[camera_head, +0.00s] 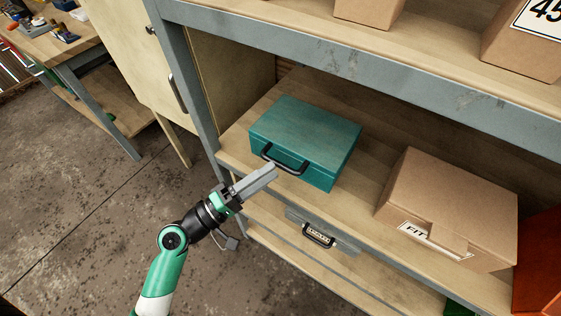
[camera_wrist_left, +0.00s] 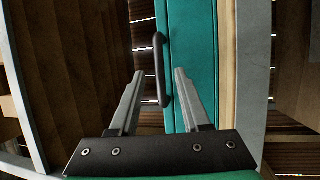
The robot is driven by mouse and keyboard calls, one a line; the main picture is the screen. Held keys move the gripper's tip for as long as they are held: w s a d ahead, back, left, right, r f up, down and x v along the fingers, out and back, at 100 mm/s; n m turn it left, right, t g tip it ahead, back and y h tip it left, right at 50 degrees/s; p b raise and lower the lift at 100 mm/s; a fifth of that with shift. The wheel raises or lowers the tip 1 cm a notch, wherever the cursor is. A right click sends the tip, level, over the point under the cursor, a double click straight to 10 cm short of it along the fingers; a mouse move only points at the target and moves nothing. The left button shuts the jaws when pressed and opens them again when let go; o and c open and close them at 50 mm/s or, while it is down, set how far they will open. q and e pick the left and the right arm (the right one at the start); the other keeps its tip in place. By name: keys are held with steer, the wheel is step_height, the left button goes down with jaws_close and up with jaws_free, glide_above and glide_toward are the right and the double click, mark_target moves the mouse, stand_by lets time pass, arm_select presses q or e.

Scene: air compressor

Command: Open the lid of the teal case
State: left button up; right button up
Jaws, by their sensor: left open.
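The teal case (camera_head: 308,133) lies flat on the middle shelf with its lid shut. Its black handle (camera_head: 268,155) is on the front side, near the shelf's front edge. My left gripper (camera_head: 272,173) is in front of the case, close to the handle, with its fingers pointing toward it. In the left wrist view, the fingers of the left gripper (camera_wrist_left: 159,76) are spread and empty. The handle (camera_wrist_left: 160,70) shows between the fingertips, against the teal front of the case (camera_wrist_left: 190,60); whether they touch it I cannot tell. My right gripper is not in view.
A cardboard box (camera_head: 450,200) stands to the right of the case. A grey drawer-like case with a handle (camera_head: 320,235) is below. The upper shelf beam (camera_head: 340,65) runs overhead, and a grey post (camera_head: 187,75) stands at the left. The floor in front is clear.

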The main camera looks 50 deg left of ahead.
mark_target(280, 164)
arm_select(q)
steer(key=x, duration=0.4)
steer(key=shift+w, duration=0.15)
jaws_close()
stand_by(1.2)
